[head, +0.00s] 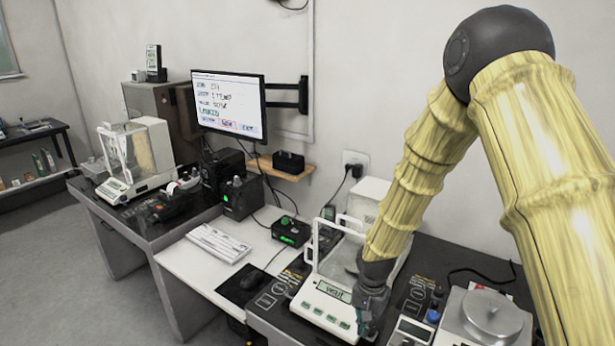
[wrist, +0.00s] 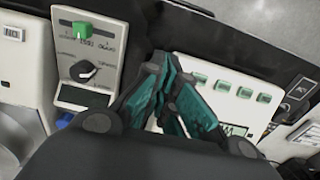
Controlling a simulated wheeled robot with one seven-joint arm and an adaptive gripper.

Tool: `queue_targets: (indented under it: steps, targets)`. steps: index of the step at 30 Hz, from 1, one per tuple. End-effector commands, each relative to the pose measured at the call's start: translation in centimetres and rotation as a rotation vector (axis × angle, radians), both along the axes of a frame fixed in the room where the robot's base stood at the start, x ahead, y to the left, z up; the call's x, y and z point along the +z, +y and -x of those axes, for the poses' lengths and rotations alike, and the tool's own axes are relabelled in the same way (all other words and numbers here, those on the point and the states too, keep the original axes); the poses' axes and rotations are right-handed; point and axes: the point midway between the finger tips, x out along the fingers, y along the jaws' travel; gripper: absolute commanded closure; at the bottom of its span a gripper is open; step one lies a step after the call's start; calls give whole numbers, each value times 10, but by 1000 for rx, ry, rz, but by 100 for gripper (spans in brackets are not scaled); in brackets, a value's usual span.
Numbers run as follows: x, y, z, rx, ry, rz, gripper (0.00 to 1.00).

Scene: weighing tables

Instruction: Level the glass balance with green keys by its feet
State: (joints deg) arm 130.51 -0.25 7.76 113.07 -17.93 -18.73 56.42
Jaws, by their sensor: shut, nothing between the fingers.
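The glass balance with green keys (head: 322,299) stands on the dark table, its clear glass shield around the pan area. Its display (head: 333,291) reads "wait". My gripper (head: 367,326) is shut and empty at the balance's front right corner, low beside the housing. In the wrist view my teal fingers (wrist: 165,62) are together, pointing at the balance's edge. The row of green keys (wrist: 228,87) lies just to their right. I cannot tell whether the fingers touch the balance. Its feet and any bubble level are not visible.
A control box with a green switch and a dial (wrist: 88,55) sits close left of my fingers in the wrist view. Right of the balance are a small display unit (head: 411,331) and a metal-pan balance (head: 488,318).

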Motion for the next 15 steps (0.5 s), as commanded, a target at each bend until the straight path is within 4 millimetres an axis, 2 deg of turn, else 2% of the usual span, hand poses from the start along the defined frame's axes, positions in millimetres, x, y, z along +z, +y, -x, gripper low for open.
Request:
queue_targets:
  steps: [1,5,15]
  targets:
    - [9,0,0,0,-1,1,100]
    - [19,0,-1,0,-2,0,100]
    - [20,1,-2,3,-3,1,100]
